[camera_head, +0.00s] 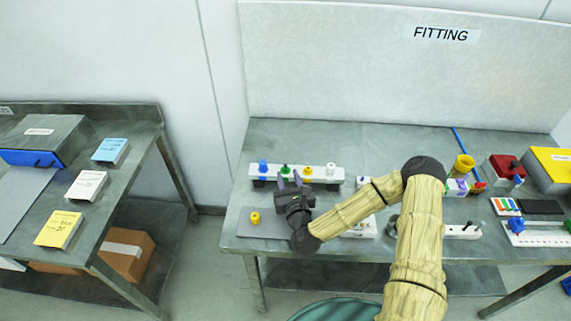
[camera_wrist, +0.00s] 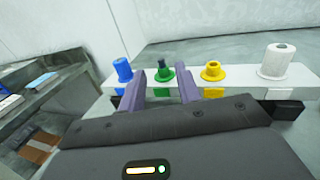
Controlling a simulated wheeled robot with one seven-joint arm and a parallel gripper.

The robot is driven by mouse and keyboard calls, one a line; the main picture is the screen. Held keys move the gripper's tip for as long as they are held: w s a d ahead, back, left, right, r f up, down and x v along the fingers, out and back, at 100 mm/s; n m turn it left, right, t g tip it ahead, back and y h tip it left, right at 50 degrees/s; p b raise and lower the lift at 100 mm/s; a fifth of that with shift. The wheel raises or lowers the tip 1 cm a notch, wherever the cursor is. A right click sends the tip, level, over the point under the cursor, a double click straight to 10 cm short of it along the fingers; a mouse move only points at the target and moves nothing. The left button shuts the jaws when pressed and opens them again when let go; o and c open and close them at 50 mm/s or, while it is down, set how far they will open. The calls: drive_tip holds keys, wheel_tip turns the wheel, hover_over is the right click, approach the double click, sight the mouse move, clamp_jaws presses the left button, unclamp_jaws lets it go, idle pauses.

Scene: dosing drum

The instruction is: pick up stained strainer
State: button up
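A white rack (camera_head: 263,171) carries a blue fitting (camera_head: 263,167), a green fitting (camera_head: 285,170), a yellow fitting (camera_head: 308,171) and a white cylinder (camera_head: 331,169). I cannot tell for sure which one is the stained strainer. In the wrist view, the green fitting (camera_wrist: 164,71) has a dark top, and the white cylinder (camera_wrist: 277,58) looks slightly mottled. My gripper (camera_head: 290,178) is open and empty just in front of the rack. In the wrist view its two purple fingers (camera_wrist: 162,86) stand apart, with the green fitting showing between them and the yellow fitting (camera_wrist: 213,70) right of them.
A yellow piece (camera_head: 255,218) sits on a grey mat (camera_head: 270,229) left of my gripper. The right of the table holds a yellow cup (camera_head: 464,165), a red box (camera_head: 505,167) and a yellow case (camera_head: 553,167). A second table (camera_head: 125,180) stands left across a gap.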

sight(286, 166)
idle(0.3)
drive_tip(key=shift+w+r, duration=0.1)
drive_tip(key=shift+w, duration=0.2)
drive_tip(key=shift+p+x, duration=0.3)
drive_tip(key=shift+x, duration=0.55)
drive_tip(key=p+x, duration=0.2)
drive_tip(key=x, duration=0.2)
drive_tip(key=shift+w+r, duration=0.1)
drive_tip(key=shift+w, duration=0.6)
drive_tip(key=shift+s+a, duration=0.1)
